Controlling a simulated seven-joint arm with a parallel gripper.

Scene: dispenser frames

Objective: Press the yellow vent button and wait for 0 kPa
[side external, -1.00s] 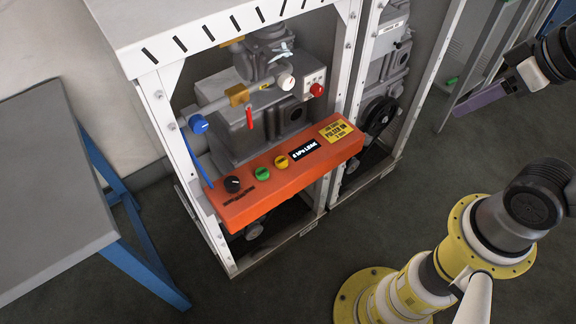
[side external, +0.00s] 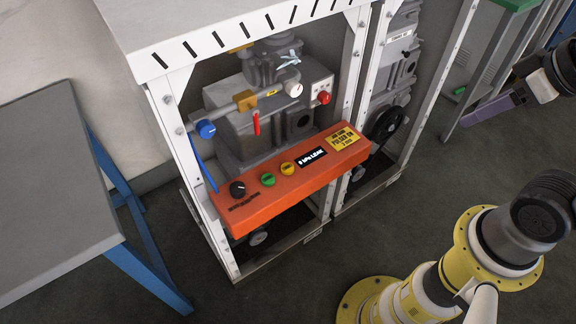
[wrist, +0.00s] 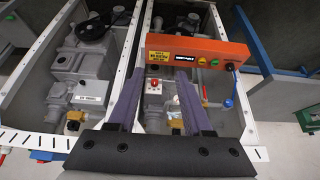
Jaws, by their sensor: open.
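The yellow vent button (side external: 288,168) sits on the orange panel (side external: 265,205), between a green button (side external: 268,179) and a black display (side external: 311,157). The display reads what looks like "0 kPa LEAK". In the wrist view the yellow button (wrist: 201,62) is on the orange panel's right half, beyond my fingertips. My gripper (wrist: 160,78) is open and empty, its two purple fingers spread apart. In the side view my gripper (side external: 470,118) is at the far right, well away from the panel. Nothing touches the button.
A black knob (side external: 237,189) and a yellow label (side external: 343,137) are on the same panel. Above it are a blue knob (side external: 206,129), a red lever (side external: 257,125) and a red knob (side external: 323,97). White frame posts surround the machine. A grey table (side external: 55,180) stands at left.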

